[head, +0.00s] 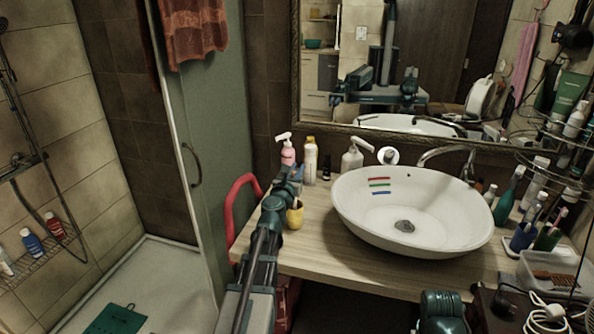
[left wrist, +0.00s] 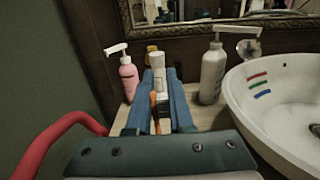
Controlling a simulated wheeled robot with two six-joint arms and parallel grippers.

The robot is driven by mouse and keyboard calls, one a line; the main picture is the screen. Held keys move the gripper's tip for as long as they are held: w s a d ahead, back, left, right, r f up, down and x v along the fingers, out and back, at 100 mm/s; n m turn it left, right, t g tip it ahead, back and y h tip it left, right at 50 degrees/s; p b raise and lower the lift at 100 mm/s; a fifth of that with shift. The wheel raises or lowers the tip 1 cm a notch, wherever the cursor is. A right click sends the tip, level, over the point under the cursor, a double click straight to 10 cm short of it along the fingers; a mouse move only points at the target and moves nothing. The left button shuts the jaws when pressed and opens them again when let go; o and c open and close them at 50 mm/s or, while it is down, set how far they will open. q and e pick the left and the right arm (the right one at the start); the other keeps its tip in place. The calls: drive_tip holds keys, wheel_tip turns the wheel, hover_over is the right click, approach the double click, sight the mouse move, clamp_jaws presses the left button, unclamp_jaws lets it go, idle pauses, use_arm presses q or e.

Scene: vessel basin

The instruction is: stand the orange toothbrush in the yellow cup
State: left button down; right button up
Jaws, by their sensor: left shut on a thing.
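The yellow cup (head: 296,216) stands on the wooden counter left of the basin, partly hidden by my left gripper. My left gripper (head: 298,172) is above and just beside the cup in the head view, with its fingers toward the back wall. In the left wrist view the blue fingers are closed on a narrow orange piece, the orange toothbrush (left wrist: 154,104). The cup cannot be made out in the left wrist view. My right gripper is not in view.
A pink pump bottle (head: 288,152), a yellow-capped bottle (head: 310,160) and a white pump bottle (head: 352,158) stand behind the cup. The white basin (head: 412,238) is to the right. A red rail (head: 236,205) curves at the left. Cups with toothbrushes stand right of the basin.

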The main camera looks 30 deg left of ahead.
use_arm(q)
drive_tip(key=c, duration=0.7)
unclamp_jaws()
drive_tip(key=shift+c, duration=0.2)
drive_tip(key=shift+s, duration=0.15)
